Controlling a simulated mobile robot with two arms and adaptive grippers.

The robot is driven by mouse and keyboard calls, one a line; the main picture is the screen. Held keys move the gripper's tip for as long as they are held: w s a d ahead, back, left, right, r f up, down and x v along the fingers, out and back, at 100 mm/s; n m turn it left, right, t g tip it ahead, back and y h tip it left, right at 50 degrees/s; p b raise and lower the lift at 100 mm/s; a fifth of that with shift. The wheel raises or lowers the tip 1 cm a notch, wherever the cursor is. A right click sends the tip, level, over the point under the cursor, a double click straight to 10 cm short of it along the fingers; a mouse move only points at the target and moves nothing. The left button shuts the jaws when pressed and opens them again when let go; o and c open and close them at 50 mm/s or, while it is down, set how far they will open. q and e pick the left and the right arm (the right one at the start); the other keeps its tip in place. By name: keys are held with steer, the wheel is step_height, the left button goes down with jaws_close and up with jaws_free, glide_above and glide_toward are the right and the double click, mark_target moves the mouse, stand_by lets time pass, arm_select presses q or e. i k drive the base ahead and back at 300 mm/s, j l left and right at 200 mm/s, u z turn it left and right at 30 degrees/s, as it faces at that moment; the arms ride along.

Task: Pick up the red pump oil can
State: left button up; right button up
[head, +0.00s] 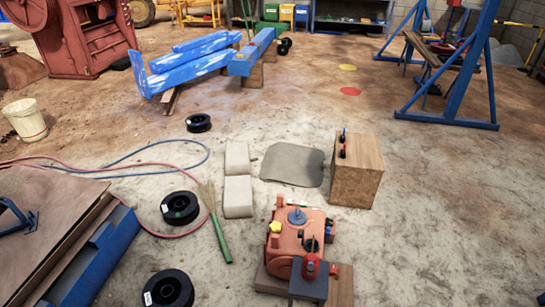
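A small red can-like object (310,266), which looks like the red pump oil can, stands on a dark grey block (308,287) at the bottom centre of the head view. It is just in front of an orange-red machine housing (285,241) with a yellow cap and a grey knob on top. Its spout and handle are too small to make out clearly. Neither of my grippers shows in the head view.
A wooden box (358,180) with small red and black items stands behind right. Pale blocks (238,196), a green-handled broom (220,240) and black spools (180,207) lie left. Red and blue hoses cross the floor. The right foreground floor is clear.

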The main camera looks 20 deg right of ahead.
mark_target(311, 258)
steer(key=z, duration=1)
